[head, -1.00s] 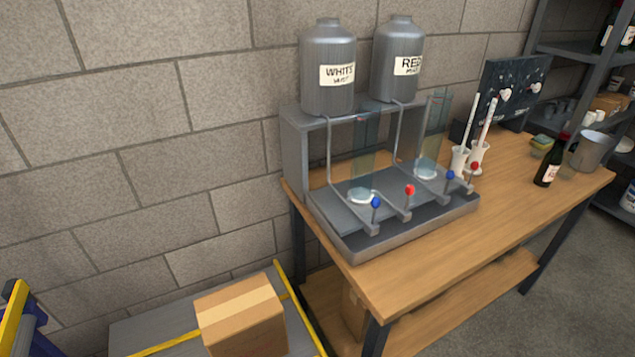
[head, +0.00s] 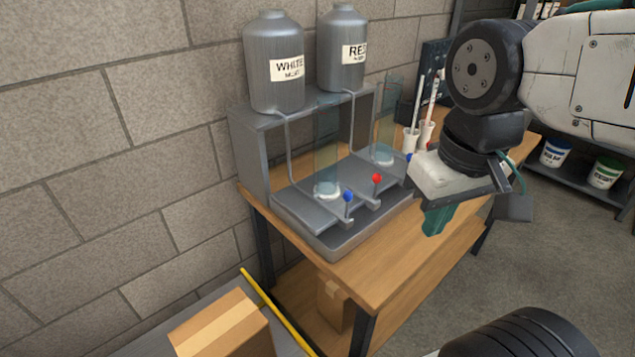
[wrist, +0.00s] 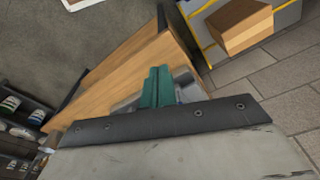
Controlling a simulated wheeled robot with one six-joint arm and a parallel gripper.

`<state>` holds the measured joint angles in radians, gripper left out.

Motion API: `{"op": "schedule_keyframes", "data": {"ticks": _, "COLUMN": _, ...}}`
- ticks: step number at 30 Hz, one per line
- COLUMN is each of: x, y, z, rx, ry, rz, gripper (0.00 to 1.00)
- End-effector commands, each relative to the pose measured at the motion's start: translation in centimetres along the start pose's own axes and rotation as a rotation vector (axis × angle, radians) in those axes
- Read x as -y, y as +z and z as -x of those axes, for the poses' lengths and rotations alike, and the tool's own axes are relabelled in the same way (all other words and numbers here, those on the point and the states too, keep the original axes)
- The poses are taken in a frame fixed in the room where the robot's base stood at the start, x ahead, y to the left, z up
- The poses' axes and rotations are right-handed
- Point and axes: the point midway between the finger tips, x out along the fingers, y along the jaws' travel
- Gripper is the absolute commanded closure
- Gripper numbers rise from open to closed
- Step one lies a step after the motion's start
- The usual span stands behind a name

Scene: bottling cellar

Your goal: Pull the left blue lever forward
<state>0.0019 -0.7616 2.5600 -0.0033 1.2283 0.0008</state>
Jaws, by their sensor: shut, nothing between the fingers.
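The left blue lever (head: 348,197) is a small blue knob on a thin stem at the front of the left dispenser bay, below the tank labelled white (head: 275,62). A red-knobbed lever (head: 377,179) stands just right of it. A second blue knob (head: 409,157) is mostly hidden behind my arm. My gripper (head: 434,222) has teal fingers. They are shut and empty, in front of and to the right of the levers, apart from them. In the wrist view the shut fingers (wrist: 158,88) cover part of the dispenser.
The dispenser stands on a wooden table (head: 375,290). A second tank (head: 342,48) is labelled red. White tubes in holders (head: 427,130) stand behind my gripper. A cardboard box (head: 222,328) lies at the lower left. Buckets (head: 606,172) sit on a shelf at right. Floor right of the table is clear.

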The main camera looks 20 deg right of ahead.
Motion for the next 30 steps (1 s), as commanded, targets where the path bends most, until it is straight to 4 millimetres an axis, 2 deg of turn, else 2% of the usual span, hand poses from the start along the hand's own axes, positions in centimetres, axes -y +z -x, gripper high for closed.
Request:
{"op": "schedule_keyframes", "data": {"ticks": 7, "x": 0.0, "y": -0.1, "z": 0.0, "rx": 0.0, "ry": 0.0, "rz": 0.001, "gripper": 1.0}}
{"op": "schedule_keyframes", "data": {"ticks": 11, "x": 0.1, "y": -1.5, "z": 0.3, "rx": 0.01, "ry": 0.002, "rz": 0.015, "gripper": 1.0}}
{"op": "schedule_keyframes", "data": {"ticks": 14, "x": 0.4, "y": -4.2, "z": 0.7, "rx": 0.027, "ry": 0.006, "rz": 0.044, "gripper": 1.0}}
{"op": "schedule_keyframes", "data": {"ticks": 20, "x": 1.0, "y": -12.7, "z": 0.1, "rx": 0.07, "ry": 0.02, "rz": 0.126, "gripper": 1.0}}
{"op": "schedule_keyframes", "data": {"ticks": 24, "x": 1.7, "y": -18.5, "z": -1.8, "rx": 0.097, "ry": 0.027, "rz": 0.182, "gripper": 1.0}}
{"op": "schedule_keyframes", "data": {"ticks": 27, "x": 2.2, "y": -21.7, "z": -3.2, "rx": 0.112, "ry": 0.032, "rz": 0.216, "gripper": 1.0}}
{"op": "schedule_keyframes", "data": {"ticks": 30, "x": 2.6, "y": -23.9, "z": -4.5, "rx": 0.121, "ry": 0.035, "rz": 0.24, "gripper": 1.0}}
